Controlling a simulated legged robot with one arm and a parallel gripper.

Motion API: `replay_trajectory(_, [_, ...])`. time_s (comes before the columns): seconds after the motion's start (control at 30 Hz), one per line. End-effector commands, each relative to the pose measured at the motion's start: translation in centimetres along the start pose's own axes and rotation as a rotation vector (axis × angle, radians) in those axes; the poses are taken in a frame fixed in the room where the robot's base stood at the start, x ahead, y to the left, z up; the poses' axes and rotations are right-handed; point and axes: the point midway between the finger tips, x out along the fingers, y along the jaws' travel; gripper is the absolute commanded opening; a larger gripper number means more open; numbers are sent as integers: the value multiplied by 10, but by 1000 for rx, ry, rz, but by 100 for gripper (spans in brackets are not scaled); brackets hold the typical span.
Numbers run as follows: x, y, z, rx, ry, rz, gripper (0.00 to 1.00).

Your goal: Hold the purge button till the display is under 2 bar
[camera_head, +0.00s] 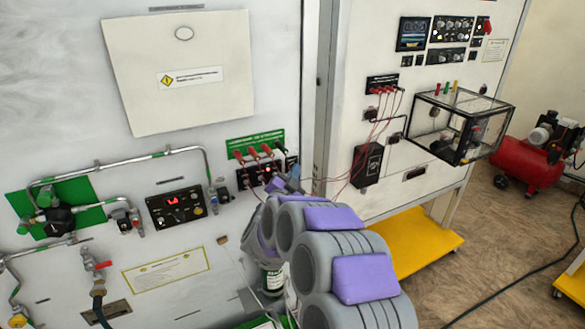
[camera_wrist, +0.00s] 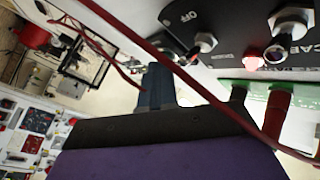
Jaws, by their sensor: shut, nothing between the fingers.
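The black control box (camera_head: 175,207) is on the wall panel in the head view. It has a lit red display (camera_head: 173,201), whose digits are too small to read, and a yellow button (camera_head: 198,211). I cannot tell which button is the purge button. My gripper (camera_head: 282,183) is to the right of this box, in front of a second black switch box (camera_head: 262,173). In the wrist view my gripper (camera_wrist: 158,76) is shut and empty, its fingertips close to a black plate with toggle switches (camera_wrist: 205,41) and a red button or lamp (camera_wrist: 252,62). Contact cannot be told.
Red cables (camera_head: 310,178) hang near my gripper, and one crosses close in the wrist view (camera_wrist: 190,82). Pipes (camera_head: 120,160) and a red valve (camera_head: 104,265) are at left. A clear case (camera_head: 458,125) juts out at right. A red compressor (camera_head: 530,160) stands on the floor.

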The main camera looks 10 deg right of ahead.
Motion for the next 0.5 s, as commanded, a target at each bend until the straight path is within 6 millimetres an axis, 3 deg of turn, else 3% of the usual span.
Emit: replay_trajectory(0.5, [-12, 8, -8, 0, -2, -1, 0])
